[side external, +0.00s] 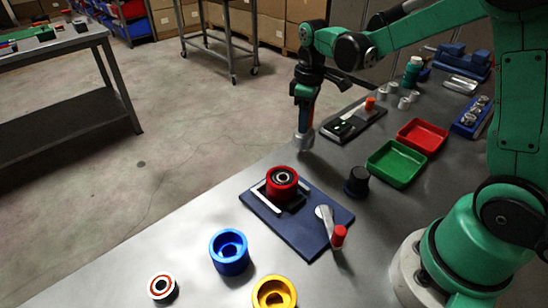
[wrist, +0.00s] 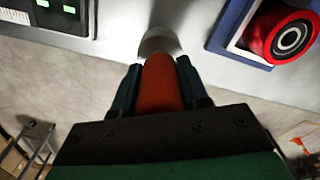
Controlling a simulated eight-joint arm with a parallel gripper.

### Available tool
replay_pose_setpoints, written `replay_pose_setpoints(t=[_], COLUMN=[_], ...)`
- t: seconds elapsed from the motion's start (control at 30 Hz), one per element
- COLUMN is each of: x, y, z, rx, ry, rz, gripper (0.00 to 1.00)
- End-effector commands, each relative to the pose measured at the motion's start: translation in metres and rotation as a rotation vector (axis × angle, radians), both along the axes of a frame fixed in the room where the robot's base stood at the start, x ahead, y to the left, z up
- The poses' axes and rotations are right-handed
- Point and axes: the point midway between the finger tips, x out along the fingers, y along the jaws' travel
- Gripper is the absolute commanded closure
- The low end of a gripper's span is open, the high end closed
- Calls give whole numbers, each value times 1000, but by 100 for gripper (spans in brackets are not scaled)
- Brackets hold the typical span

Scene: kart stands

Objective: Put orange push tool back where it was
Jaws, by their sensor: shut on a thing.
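My gripper (side external: 306,98) is shut on the orange push tool (side external: 311,110) near the far edge of the work table. The tool points down, with a grey metal end (side external: 303,138) below the jaws. I cannot tell whether that end touches the table. In the wrist view, the orange handle (wrist: 162,88) sits between the two dark fingers, and the grey end (wrist: 158,42) shows beyond it over the pale tabletop.
A red wheel (side external: 282,180) sits on the blue fixture plate (side external: 262,207), beside a red-knobbed lever (side external: 338,235). A dark device with a small display (side external: 343,127) lies right of the tool. Green (side external: 373,165) and red (side external: 430,123) trays and a black knob (side external: 356,181) stand further right. Blue (side external: 230,265) and yellow (side external: 262,284) cups are in front.

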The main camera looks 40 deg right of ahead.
Motion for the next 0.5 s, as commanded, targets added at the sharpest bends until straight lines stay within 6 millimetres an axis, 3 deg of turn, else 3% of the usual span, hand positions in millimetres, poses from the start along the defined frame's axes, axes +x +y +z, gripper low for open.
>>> replay_pose_setpoints(t=[0.2, 0.5], x=[0, 0], y=[0, 0], z=[-27, -30], rx=[0, 0], ry=[0, 0], rz=[0, 0], gripper=[100, 100])
